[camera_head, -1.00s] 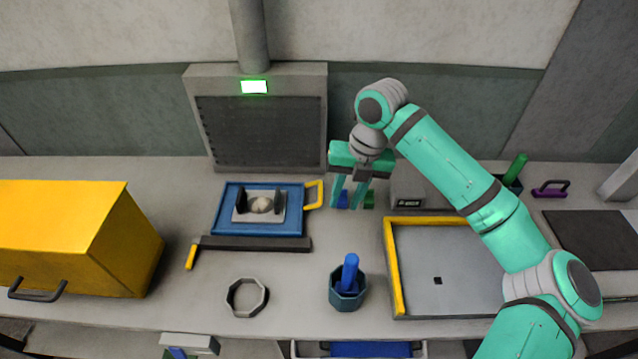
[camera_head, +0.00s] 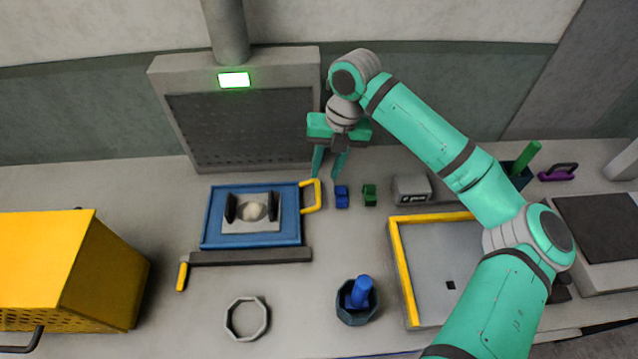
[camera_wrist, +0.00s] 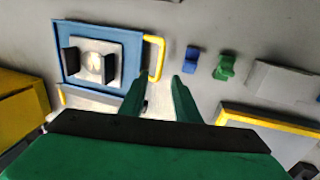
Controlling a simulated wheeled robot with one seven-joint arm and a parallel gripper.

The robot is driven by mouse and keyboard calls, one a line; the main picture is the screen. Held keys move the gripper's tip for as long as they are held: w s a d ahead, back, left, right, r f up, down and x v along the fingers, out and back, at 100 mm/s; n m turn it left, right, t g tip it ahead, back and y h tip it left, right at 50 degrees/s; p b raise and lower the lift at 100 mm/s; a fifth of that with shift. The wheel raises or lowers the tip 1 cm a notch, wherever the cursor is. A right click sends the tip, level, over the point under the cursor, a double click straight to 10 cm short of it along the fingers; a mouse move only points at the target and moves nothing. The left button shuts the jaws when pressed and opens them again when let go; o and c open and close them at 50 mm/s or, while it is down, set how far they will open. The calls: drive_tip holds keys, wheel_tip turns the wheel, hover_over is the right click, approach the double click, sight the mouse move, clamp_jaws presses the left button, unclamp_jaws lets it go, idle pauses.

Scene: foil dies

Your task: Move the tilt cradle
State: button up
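I take the tilt cradle to be the blue tray (camera_head: 212,218) with a yellow loop handle (camera_head: 319,197) on its right side. On it sits a grey plate with two dark uprights and a pale round piece between them. The tray (camera_wrist: 66,38) and handle (camera_wrist: 161,56) also show at the upper left of the wrist view. My gripper (camera_head: 326,176) is open and empty, just beyond the handle in the head view.
A blue block (camera_head: 341,197) and a green block (camera_head: 369,195) stand right of the handle. A dark bar (camera_head: 250,256) lies along the tray's front. A grey vent box (camera_head: 240,125) stands behind. A yellow box (camera_head: 110,270) is left; a yellow-edged tray (camera_head: 405,270) is right.

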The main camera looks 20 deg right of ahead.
sight(318, 193)
drive_tip(key=f, duration=0.2)
drive_tip(key=a+f, duration=0.1)
drive_tip(key=f, duration=0.4)
drive_tip(key=shift+w+a+f, duration=0.15)
drive_tip(key=shift+w+f, duration=0.1)
drive_tip(key=shift+a+f, duration=0.1)
drive_tip(key=shift+f, duration=0.2)
drive_tip(key=shift+c, duration=0.6)
clamp_jaws()
